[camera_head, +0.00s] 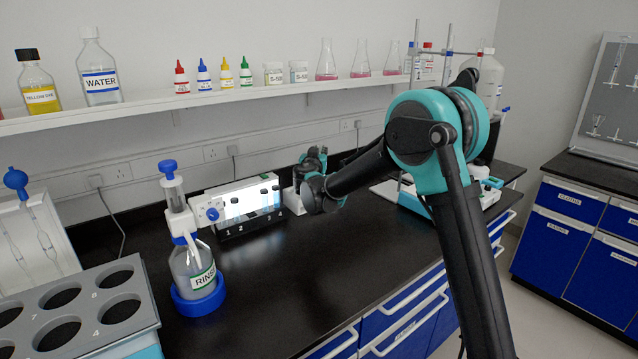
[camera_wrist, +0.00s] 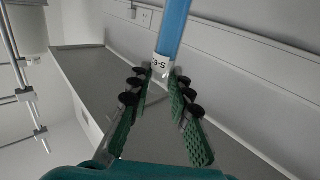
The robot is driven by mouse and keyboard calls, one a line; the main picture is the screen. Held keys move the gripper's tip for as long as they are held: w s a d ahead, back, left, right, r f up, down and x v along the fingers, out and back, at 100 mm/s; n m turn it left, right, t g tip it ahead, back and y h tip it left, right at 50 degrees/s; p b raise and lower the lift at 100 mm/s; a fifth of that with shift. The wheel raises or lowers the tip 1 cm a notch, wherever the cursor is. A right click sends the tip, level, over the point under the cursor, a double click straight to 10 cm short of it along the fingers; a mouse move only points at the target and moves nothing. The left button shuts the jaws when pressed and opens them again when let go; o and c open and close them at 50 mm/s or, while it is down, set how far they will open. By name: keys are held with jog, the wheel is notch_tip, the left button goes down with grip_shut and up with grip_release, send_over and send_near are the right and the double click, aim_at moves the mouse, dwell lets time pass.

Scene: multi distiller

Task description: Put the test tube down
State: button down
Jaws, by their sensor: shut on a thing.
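My gripper (camera_wrist: 162,78) shows in the wrist view with its two green-padded fingers closed at the tips on the test tube (camera_wrist: 173,28). The tube is blue and carries a white label at the fingertips. It extends out of the top of the wrist view, so its far end is hidden. In the head view my gripper (camera_head: 318,158) is above the back of the black bench, near the right end of the lit white box. The tube cannot be made out there.
A lit white box (camera_head: 245,203) with numbered places stands at the back of the bench (camera_head: 285,280). The rinse bottle (camera_head: 195,265) stands left of it, and a grey rack with numbered holes (camera_head: 88,318) is at front left. The bench's front middle is clear.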

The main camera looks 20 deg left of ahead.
notch_tip(320, 180, down, 11)
jog(key=shift+f, duration=0.2)
dwell(0.3)
jog(key=shift+f, duration=0.1)
jog(key=c, duration=1.4)
grip_release()
